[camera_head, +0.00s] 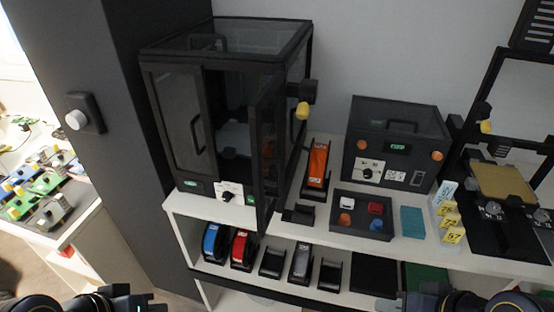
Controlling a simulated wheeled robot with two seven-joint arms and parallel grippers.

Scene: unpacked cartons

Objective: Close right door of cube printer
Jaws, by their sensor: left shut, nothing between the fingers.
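The cube printer (230,38) is a black-framed enclosure with clear panels, standing at the left end of the white shelf unit. Its left door (180,125), with a dark handle, looks closed. Its right door (266,150) is swung outward toward me and seen nearly edge-on, with the right half of the front open. My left gripper (135,298) is at the bottom left edge, shut and empty, well below and apart from the printer. My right gripper (422,301) is at the bottom right edge, far from the door; its fingers are not clear.
A dark box (395,140) with orange knobs and an orange-topped holder (316,166) stand right of the printer. A tray (362,228) with small blocks lies in front. Spool-like items, blue (214,242) and red (243,248), sit on the lower shelf. A grey pillar (125,130) stands left.

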